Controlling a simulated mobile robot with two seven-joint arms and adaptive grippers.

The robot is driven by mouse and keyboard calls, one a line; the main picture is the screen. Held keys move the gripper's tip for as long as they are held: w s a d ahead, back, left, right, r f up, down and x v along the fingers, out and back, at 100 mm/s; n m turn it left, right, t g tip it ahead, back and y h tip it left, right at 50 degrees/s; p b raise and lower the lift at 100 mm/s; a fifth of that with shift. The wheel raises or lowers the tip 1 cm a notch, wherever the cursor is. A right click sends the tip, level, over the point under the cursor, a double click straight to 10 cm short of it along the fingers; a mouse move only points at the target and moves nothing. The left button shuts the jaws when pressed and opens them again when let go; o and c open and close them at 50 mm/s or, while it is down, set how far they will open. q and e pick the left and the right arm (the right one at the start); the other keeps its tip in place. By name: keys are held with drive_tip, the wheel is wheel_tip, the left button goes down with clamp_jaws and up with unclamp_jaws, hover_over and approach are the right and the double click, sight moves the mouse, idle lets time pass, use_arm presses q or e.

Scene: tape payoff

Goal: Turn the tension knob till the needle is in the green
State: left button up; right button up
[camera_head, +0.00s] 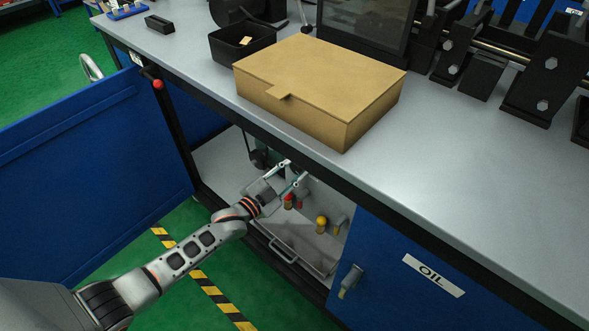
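My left gripper (294,171) reaches into the open cabinet under the workbench. Its two fingers are spread apart, and I see nothing held between them. A dark part with a grey-green body (265,157) sits in the cabinet just behind the fingers, partly hidden by the gripper and the bench edge. I cannot tell whether it is the tension knob or whether the fingers touch it. No needle or green band can be made out. My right gripper is not in view.
Red-topped (289,201) and yellow-topped (321,224) items stand in the cabinet, right of the gripper. A blue door (90,170) hangs open at left. The OIL door (433,275) is at right. A cardboard box (320,85) sits on the workbench (450,180) above.

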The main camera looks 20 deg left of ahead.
use_arm(q)
drive_tip(key=m, duration=0.3)
drive_tip(key=shift+f+m, duration=0.1)
drive_tip(key=shift+m, duration=0.3)
drive_tip(key=shift+a+m, duration=0.1)
drive_tip(key=shift+m, duration=0.4)
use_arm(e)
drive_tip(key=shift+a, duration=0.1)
use_arm(q)
drive_tip(key=shift+m, duration=0.3)
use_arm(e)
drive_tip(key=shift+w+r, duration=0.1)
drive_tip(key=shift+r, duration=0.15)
use_arm(q)
drive_tip(key=o, duration=1.1)
drive_tip(key=shift+c, duration=0.2)
drive_tip(key=shift+o, duration=0.3)
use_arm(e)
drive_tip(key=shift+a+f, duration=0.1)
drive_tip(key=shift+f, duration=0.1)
